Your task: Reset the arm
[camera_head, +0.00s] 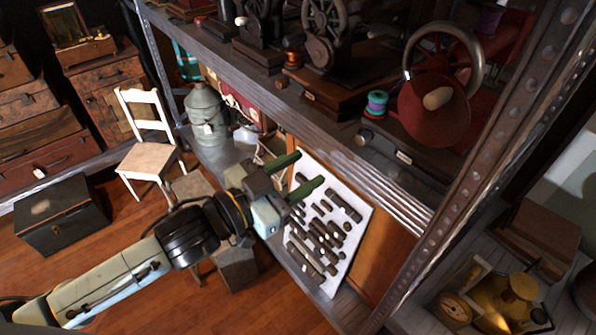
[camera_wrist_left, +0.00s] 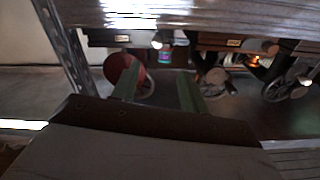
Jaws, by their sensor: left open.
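My left arm comes in from the lower left in the head view. Its gripper (camera_head: 306,174) is open, with two green fingers apart and nothing between them. The fingers are in front of a white board (camera_head: 358,228) with several dark small pieces on it, on the lower shelf. In the left wrist view the two green fingers (camera_wrist_left: 157,85) also stand apart and empty, below the shelf edge as pictured. I do not see my right gripper.
A metal shelf (camera_head: 330,150) carries old sewing machines and a teal thread spool (camera_head: 376,103). A grey can (camera_head: 206,113) stands on the lower shelf. A white chair (camera_head: 150,158) and a dark chest (camera_head: 62,214) stand on the wooden floor. Open floor lies at the lower left.

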